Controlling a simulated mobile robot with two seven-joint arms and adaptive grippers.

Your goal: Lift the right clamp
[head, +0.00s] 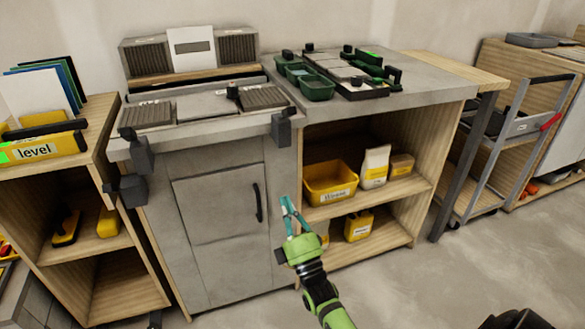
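The right clamp (281,130) is a dark grey block-like clamp at the front right corner of the grey worktop (205,128). A similar left clamp (141,157) sits at the front left corner, with another dark block (127,188) below it. My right gripper (286,202), with teal fingers on a green and black arm, is in front of the cabinet, below the right clamp and apart from it. Its fingers point up, and I see nothing held in them. At this angle I cannot tell how far apart the fingertips are. My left gripper is not in view.
Grey tiles (203,104) lie on the worktop. Green bins (317,87) and black tools stand on the counter to the right. A shelf below holds a yellow bin (330,182).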

